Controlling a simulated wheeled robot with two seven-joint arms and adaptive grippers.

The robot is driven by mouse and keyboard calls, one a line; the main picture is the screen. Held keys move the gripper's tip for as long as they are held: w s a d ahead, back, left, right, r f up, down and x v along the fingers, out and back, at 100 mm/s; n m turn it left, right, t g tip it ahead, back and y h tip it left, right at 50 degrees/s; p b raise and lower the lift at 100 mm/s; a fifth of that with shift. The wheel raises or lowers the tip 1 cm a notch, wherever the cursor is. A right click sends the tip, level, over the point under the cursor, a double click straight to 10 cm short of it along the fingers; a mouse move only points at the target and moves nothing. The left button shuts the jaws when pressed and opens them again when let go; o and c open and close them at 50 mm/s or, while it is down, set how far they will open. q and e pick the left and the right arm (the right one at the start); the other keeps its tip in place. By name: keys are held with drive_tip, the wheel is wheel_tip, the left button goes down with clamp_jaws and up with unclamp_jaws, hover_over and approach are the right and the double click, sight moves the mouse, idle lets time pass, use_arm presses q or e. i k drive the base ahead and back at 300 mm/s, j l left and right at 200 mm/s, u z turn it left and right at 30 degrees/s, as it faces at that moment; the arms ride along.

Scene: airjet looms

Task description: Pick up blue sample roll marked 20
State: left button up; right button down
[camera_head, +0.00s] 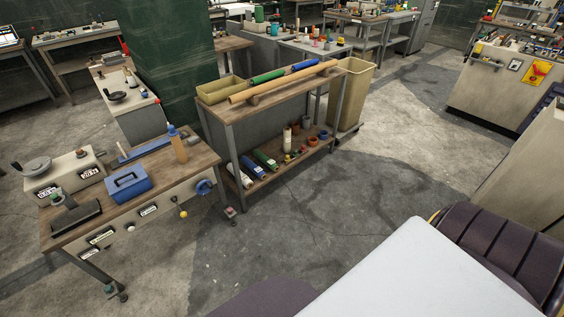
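A blue roll (305,65) lies on the top of a wooden two-level rack (232,113) in the upper middle of the head view. A green roll (267,76) lies to its left, and a long tan tube (285,82) lies in front of both. On the rack's lower shelf lie several rolls with pale wrapping, among them a blue one (243,178) at the left end and a green one (265,159). No number 20 is legible on any roll. Neither of my grippers is in view.
A workbench (200,154) with a blue box (127,185) and small devices stands left of the rack. A tan bin (355,90) stands at its right end. A pale flat surface (415,275) and dark seats (510,245) fill the lower right. The grey floor between is clear.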

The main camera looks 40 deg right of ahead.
sight(256, 170)
drive_tip(key=i+l+z, duration=0.75)
drive_tip(key=i+j, duration=0.1)
